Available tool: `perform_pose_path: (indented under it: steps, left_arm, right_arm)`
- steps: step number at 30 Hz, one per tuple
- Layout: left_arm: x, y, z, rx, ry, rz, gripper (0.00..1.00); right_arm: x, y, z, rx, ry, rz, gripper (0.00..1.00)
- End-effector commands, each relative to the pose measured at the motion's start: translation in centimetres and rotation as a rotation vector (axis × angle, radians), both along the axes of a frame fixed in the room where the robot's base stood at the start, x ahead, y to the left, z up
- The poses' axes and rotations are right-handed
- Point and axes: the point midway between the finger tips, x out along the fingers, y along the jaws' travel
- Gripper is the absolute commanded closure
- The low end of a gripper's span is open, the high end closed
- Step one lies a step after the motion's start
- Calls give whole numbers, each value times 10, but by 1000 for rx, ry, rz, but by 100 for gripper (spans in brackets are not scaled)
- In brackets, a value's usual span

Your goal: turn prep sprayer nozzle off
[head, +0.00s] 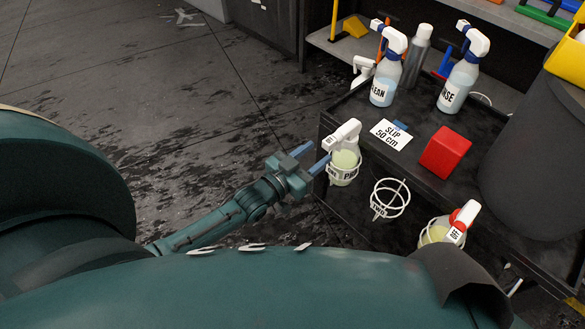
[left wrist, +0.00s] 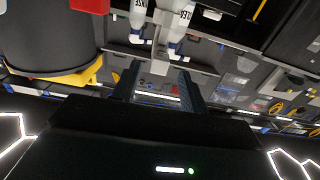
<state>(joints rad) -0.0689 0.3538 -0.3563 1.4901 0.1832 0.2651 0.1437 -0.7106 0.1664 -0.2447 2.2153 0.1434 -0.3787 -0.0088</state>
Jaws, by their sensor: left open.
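The prep sprayer (head: 345,158), a bottle of pale yellow liquid with a white spray head (head: 346,134), stands in a white wire holder at the cart's near left edge. A partly hidden label on the holder seems to read PREP. The marking on its nozzle is too small to read. My left gripper (head: 312,158) is open just left of the sprayer, its blue fingers pointing toward it. In the left wrist view its dark fingers (left wrist: 157,84) are apart, with a pale shape beyond them that I cannot identify surely. My right gripper is not in view.
On the black cart are the CLEAN bottle (head: 382,82), the RINSE bottle (head: 458,88), a SLIP 50 cm card (head: 390,135) and a red block (head: 446,152). An empty wire holder (head: 390,198) and a sprayer with a red OFF nozzle (head: 455,232) are along the near side. A dark bin (head: 535,150) stands right.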

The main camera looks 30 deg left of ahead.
Motion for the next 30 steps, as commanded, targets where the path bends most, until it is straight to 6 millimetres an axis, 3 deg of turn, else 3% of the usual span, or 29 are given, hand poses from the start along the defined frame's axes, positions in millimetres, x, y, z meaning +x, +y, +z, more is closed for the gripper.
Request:
perform_pose_path:
  steps: [6, 12, 18, 30]
  left_arm:
    - [-49, 18, 0, 1, 4, 0, 56]
    - [-77, 28, 0, 1, 3, 1, 56]
    - [-86, 31, 0, 0, 0, 0, 56]
    - [-86, 31, 0, 0, 1, 0, 56]
  right_arm:
    - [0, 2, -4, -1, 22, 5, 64]
    - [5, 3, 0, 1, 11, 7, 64]
    - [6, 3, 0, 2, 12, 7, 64]
    - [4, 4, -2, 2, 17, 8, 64]
